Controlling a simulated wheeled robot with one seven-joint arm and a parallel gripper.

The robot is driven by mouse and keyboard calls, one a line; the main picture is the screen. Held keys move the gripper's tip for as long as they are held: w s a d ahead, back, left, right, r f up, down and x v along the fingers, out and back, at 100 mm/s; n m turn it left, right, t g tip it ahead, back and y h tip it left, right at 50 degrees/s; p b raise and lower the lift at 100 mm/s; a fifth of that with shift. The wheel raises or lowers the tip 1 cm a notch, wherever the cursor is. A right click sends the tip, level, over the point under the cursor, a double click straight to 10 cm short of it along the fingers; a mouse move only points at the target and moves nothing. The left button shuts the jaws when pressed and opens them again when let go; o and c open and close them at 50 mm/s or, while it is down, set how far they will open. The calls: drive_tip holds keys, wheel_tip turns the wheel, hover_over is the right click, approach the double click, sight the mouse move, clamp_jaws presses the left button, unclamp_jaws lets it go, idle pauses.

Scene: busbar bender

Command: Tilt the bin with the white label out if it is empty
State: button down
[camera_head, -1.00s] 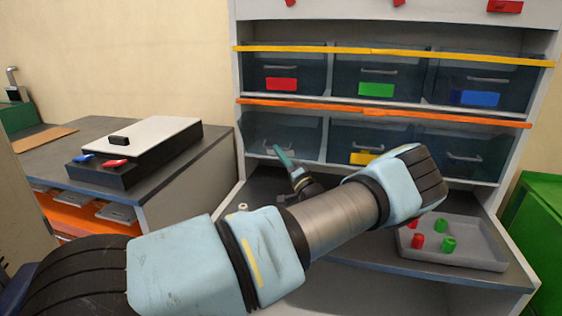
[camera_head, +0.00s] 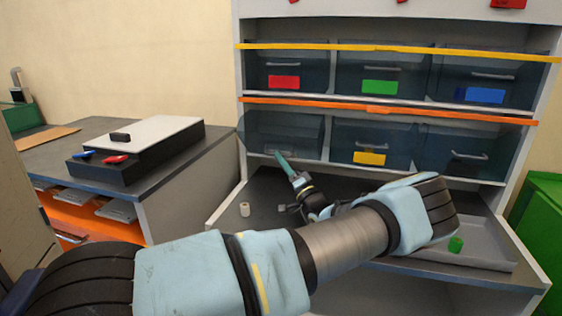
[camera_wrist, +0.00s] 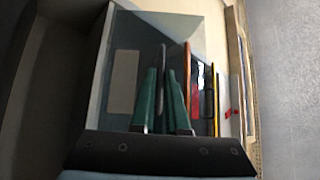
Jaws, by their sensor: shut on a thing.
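The bin with the pale label is the lower-left bin (camera_head: 290,130) of the rack. It is dark and see-through, and its front leans out from the shelf. I can make out no contents through it. Its pale label (camera_wrist: 123,80) shows clearly only in the wrist view. My gripper (camera_head: 281,156) has green fingers and is at the lower part of this bin's front. In the wrist view my gripper (camera_wrist: 166,85) is shut on the bin's grey handle (camera_wrist: 162,56), which is partly hidden between the fingers.
Beside it are the yellow-label bin (camera_head: 372,140) and another lower bin (camera_head: 455,150). Above is the orange rail (camera_head: 390,109) with red-, green- and blue-label bins. A small pale cylinder (camera_head: 245,209) stands on the bench. A grey tray (camera_head: 495,258) lies right, partly behind my arm.

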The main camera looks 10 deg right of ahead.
drive_tip(key=shift+d+f, duration=0.15)
drive_tip(key=shift+f, duration=0.15)
drive_tip(key=c, duration=1.3)
unclamp_jaws()
drive_tip(key=shift+w+f+h, duration=0.1)
drive_tip(key=shift+w+h, duration=0.05)
drive_tip(key=shift+h, duration=0.15)
drive_tip(key=o, duration=0.4)
drive_tip(key=s+d+b, duration=0.1)
drive_tip(key=s, duration=0.3)
drive_tip(key=s+d, duration=0.2)
drive_tip(key=s, duration=0.2)
drive_tip(key=s+d+b, duration=0.1)
drive_tip(key=s+d, duration=0.1)
drive_tip(key=s, duration=0.2)
drive_tip(key=shift+d+f+b, duration=0.1)
drive_tip(key=shift+f+b, duration=0.05)
drive_tip(key=shift+b, duration=0.15)
